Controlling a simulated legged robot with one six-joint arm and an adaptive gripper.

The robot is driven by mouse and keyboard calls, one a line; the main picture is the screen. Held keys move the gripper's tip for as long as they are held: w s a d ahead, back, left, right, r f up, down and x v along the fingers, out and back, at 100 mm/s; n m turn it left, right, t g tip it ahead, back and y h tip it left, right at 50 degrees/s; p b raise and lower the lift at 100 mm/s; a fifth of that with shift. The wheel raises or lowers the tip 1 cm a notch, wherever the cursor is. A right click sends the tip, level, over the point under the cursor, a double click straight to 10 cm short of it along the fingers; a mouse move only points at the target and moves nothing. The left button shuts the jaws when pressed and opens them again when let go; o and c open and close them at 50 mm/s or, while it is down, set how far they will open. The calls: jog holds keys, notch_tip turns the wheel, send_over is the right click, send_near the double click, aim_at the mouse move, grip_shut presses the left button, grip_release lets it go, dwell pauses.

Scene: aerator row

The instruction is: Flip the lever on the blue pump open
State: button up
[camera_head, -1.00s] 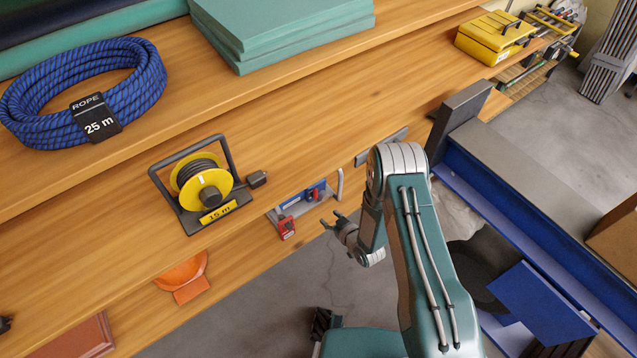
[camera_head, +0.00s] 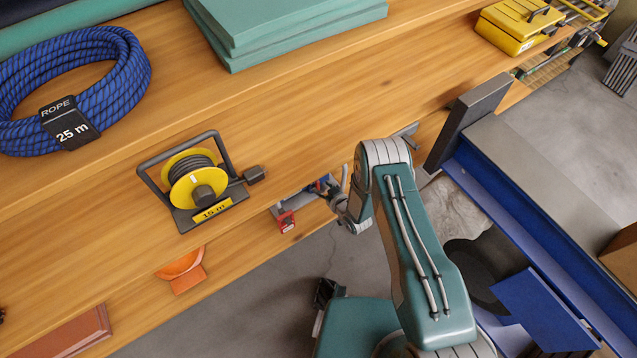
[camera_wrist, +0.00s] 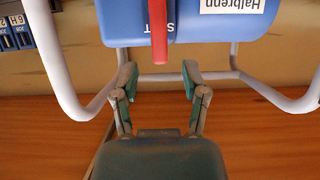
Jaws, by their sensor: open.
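The blue pump (camera_wrist: 200,25) fills the top of the wrist view, with a white label reading "Halbrenn" and a pale tube frame (camera_wrist: 65,75) around it. Its red lever (camera_wrist: 158,30) hangs straight down the picture over the blue body. My gripper (camera_wrist: 159,72) is open and empty; the lever's lower end lies between the lines of the two fingertips, just ahead of them. I see no contact. In the head view my gripper (camera_head: 330,190) is at the lower shelf and hides most of the blue pump (camera_head: 322,184).
A red item (camera_head: 286,221) sits left of my gripper on the lower shelf. A yellow cable reel (camera_head: 197,186) and coiled blue rope (camera_head: 125,65) lie on the shelves above. A dark upright plate (camera_head: 466,120) and blue beam (camera_head: 520,215) stand right of my arm.

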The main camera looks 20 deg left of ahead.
aim_at(319, 184)
jog(key=shift+x, duration=1.6)
grip_shut()
